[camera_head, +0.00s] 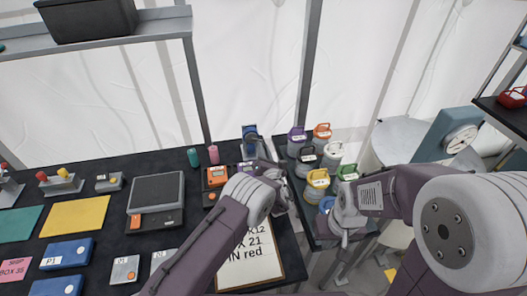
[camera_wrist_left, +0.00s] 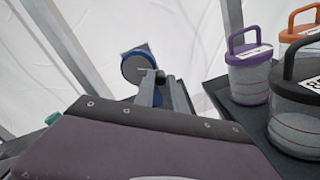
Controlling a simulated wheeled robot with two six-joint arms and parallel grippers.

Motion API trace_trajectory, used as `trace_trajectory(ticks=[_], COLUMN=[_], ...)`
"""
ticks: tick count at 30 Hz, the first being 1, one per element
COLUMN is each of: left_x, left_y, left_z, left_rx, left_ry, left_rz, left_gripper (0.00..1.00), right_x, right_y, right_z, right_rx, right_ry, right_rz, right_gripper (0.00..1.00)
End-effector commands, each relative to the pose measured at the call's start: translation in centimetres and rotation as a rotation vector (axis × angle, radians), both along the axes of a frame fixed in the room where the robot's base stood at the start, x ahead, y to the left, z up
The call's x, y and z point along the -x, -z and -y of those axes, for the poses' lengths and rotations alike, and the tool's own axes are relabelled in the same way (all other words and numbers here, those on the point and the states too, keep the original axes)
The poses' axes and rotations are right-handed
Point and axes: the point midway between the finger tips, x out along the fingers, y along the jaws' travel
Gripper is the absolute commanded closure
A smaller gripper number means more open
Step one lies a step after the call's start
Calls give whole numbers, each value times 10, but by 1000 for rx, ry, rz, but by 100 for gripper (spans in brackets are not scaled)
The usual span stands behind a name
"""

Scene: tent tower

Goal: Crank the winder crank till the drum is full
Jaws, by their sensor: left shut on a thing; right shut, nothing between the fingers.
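The winder (camera_head: 250,132) stands at the back edge of the dark table, with a blue drum. In the left wrist view the blue drum (camera_wrist_left: 137,68) faces me, and a dark crank knob (camera_wrist_left: 160,76) sits at its lower right. My left gripper (camera_head: 266,152) reaches the winder from the front. Its grey fingers (camera_wrist_left: 165,92) are shut on the crank at the knob. My own arm link covers the lower part of the winder. How full the drum is cannot be told. My right gripper (camera_head: 341,238) is shut and empty, low beside the lidded jars.
A dark tray holds several lidded jars, including a purple one (camera_head: 297,142) and a yellow one (camera_head: 318,182), close right of the winder. A green bottle (camera_head: 193,157) and a pink bottle (camera_head: 213,154) stand left of it. A scale (camera_head: 156,192) lies farther left.

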Motion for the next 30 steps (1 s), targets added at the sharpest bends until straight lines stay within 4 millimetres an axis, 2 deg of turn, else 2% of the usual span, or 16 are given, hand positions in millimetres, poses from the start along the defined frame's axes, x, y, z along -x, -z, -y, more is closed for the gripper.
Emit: trace_trajectory(ticks=[20,21,22,23,30], left_x=[1,1,1,0,0], left_y=[3,3,3,3,2], left_z=[-1,-1,-1,-1,-1], left_rx=[-61,-61,-61,-62,-61], left_ry=[0,0,0,1,1], left_rz=[-14,-14,-14,-13,-13], left_gripper=[100,73,65,62,62], right_x=[0,0,0,0,0], right_y=[5,5,5,5,5], right_z=[0,0,0,0,0], right_rx=[0,0,0,0,0], right_ry=[0,0,0,0,0], right_rz=[0,0,0,0,0], right_gripper=[100,100,100,100,100])
